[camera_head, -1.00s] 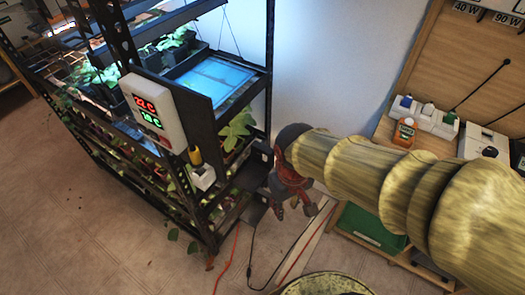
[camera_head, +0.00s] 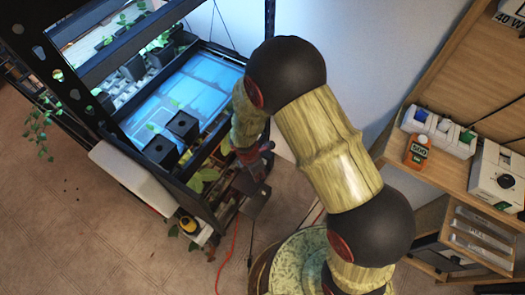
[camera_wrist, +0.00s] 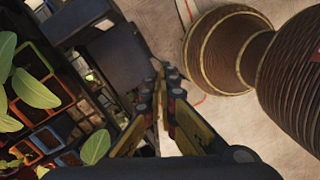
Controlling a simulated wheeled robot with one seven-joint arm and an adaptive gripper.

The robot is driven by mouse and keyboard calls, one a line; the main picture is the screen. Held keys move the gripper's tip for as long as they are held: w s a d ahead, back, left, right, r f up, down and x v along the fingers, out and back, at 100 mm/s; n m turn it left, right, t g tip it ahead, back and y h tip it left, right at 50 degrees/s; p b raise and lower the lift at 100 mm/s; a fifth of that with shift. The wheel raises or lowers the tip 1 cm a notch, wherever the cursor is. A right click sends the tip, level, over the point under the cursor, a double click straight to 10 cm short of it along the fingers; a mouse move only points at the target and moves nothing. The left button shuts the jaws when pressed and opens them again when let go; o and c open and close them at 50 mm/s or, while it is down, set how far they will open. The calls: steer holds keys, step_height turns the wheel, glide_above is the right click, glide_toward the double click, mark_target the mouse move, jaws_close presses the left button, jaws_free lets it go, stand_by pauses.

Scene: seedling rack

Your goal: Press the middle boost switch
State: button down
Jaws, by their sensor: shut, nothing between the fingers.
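My gripper (camera_head: 252,168) hangs below the bent arm at the rack's right side in the head view, apart from the bench. In the wrist view my gripper (camera_wrist: 167,80) points away with its fingertips together and nothing between them. No boost switch can be made out for certain in either view. A white strip (camera_head: 438,133) on the bench at the right carries blue, white and green parts, too small to identify. A pale control box (camera_head: 135,185) on the rack's near side is seen from above, its face hidden.
The seedling rack (camera_head: 205,55) fills the left, with a blue-lit tray and two black pots (camera_head: 182,126). An orange bottle (camera_head: 417,151) and a white device (camera_head: 497,178) stand on the wooden bench. A red cable (camera_head: 228,252) lies on the floor.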

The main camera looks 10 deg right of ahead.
steer(key=w+n, duration=0.1)
steer(key=w+a+n+t, duration=0.1)
steer(key=w+n, duration=0.1)
steer(key=w+a+n+y, duration=0.1)
steer(key=w+n, duration=0.1)
steer(key=shift+r, duration=0.25)
steer(key=shift+s, duration=0.1)
steer(key=w+f+b, duration=0.1)
steer(key=f, duration=0.2)
steer(key=w+d+f+b, duration=0.1)
steer(key=f+b, duration=0.1)
steer(key=f, duration=0.2)
steer(key=w+d+f+b, duration=0.1)
steer(key=f+b, duration=0.1)
steer(key=f, duration=0.1)
steer(key=shift+d+f, duration=0.1)
steer(key=shift+f, duration=0.1)
steer(key=shift+w+d+b, duration=0.3)
steer(key=shift+w+d, duration=0.2)
